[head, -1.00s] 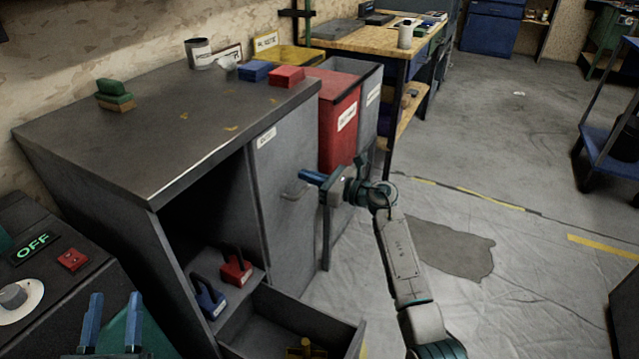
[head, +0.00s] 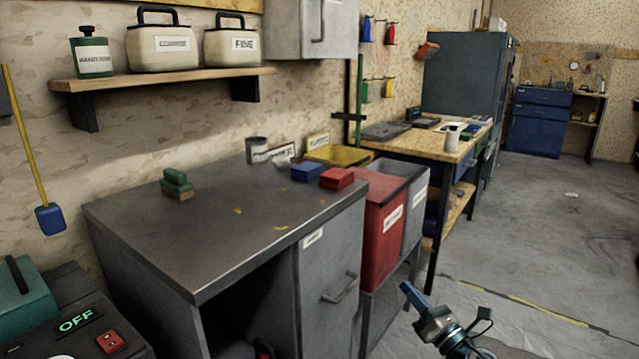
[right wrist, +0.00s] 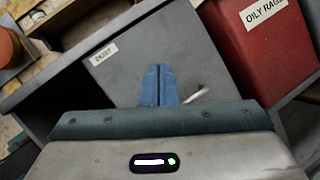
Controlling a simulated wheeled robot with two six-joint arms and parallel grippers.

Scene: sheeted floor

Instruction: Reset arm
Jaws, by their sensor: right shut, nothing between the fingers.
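My right gripper (head: 405,289) is at the lower right of the head view, in front of the red bin and to the right of the grey cabinet (head: 270,237). Its blue fingers are shut together with nothing between them. In the right wrist view the gripper (right wrist: 159,70) points toward the labelled cabinet door (right wrist: 128,62), and the door's pale handle (right wrist: 196,95) shows just right of the fingers. I cannot tell how far apart they are. My left gripper is not in view.
The red bin (head: 385,240) is labelled "OILY RAGS" in the wrist view. Red (head: 337,178) and blue (head: 306,172) blocks and a green-topped brush (head: 177,185) lie on the cabinet top. A wooden workbench (head: 425,146) stands behind.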

